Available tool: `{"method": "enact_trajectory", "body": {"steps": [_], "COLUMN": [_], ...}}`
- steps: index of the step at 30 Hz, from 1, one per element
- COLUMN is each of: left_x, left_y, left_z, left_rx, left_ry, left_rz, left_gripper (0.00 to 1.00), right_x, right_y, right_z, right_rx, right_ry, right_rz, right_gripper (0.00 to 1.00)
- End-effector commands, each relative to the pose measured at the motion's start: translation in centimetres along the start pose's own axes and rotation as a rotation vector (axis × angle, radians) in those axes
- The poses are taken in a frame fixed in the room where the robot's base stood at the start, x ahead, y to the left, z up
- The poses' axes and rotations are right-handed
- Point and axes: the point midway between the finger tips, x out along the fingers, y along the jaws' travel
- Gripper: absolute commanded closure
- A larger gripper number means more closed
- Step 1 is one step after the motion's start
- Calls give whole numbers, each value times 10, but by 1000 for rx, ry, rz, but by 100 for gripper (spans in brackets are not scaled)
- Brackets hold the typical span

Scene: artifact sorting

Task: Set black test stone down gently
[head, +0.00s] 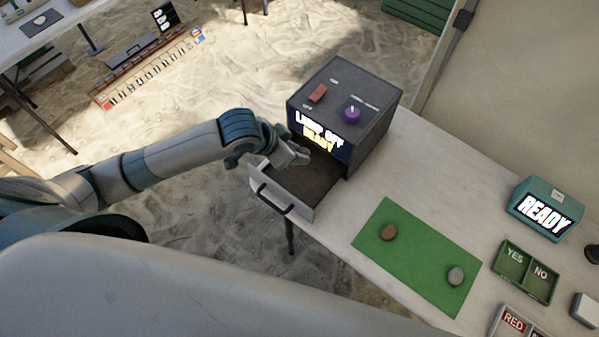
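My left gripper (303,156) reaches in from the left, over the back of the open drawer (285,196) of a dark box. Its fingertips are small and partly hidden against the drawer, so I cannot tell if they are open or shut. I cannot make out a black stone at the fingers or in the visible part of the drawer. My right gripper is not in view.
The dark box (368,95) has a red switch, a purple knob and a lit display. A green mat (420,262) holds a brown stone (389,232) and a grey stone (455,275). A YES/NO tray (526,271) and a READY box (545,207) stand at right.

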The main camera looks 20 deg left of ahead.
Motion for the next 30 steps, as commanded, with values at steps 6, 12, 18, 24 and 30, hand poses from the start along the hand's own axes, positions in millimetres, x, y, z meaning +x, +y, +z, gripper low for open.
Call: {"method": "enact_trajectory", "body": {"steps": [6,12,18,24,30], "left_x": [20,43,48,48,62], "left_y": [1,1,0,0,1], "left_z": [15,28,30,31,41], "left_rx": [-2,-1,0,0,-1], "left_ry": [-5,-2,0,-1,-3], "left_rz": [1,1,0,0,1], "left_gripper": [94,94,94,94,94], "right_x": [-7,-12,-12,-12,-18], "right_y": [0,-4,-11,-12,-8], "right_z": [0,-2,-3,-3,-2], "right_rx": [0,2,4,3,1], "right_ry": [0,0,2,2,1], "right_rz": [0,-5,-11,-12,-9], "right_gripper": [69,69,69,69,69]}}
